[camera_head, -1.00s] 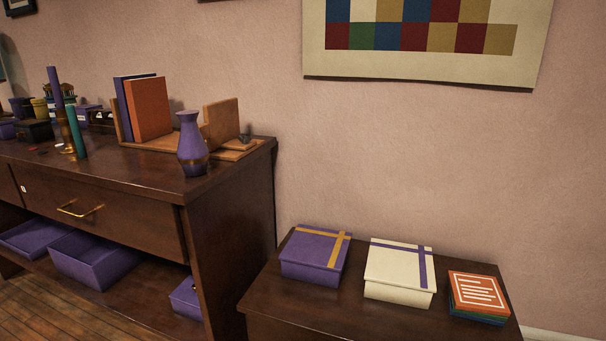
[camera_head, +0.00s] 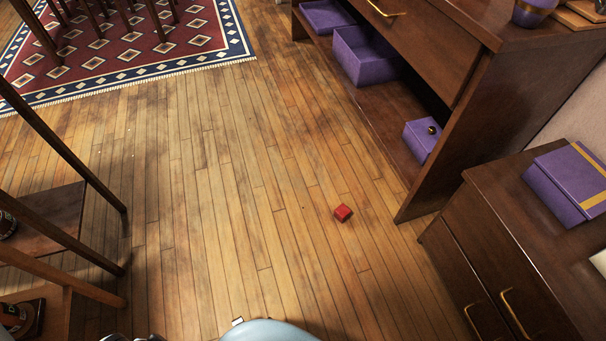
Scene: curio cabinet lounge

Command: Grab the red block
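The red block (camera_head: 343,213) lies on the wooden floor, in the lower middle-right of the head view. It is small and box-shaped, with nothing touching it, left of the dark cabinets. Small dark shiny pieces at the bottom edge, left of centre, may be the top of my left gripper; too little shows to tell whether it is open or shut. My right gripper is not in view. Neither gripper is seen near the block.
A large cabinet (camera_head: 490,97) with purple boxes on its low shelf stands behind the block. A drawer unit (camera_head: 484,262) stands to the right. A dark wooden rack (camera_head: 59,207) is at left. A patterned rug (camera_head: 118,50) lies far left. The middle floor is clear.

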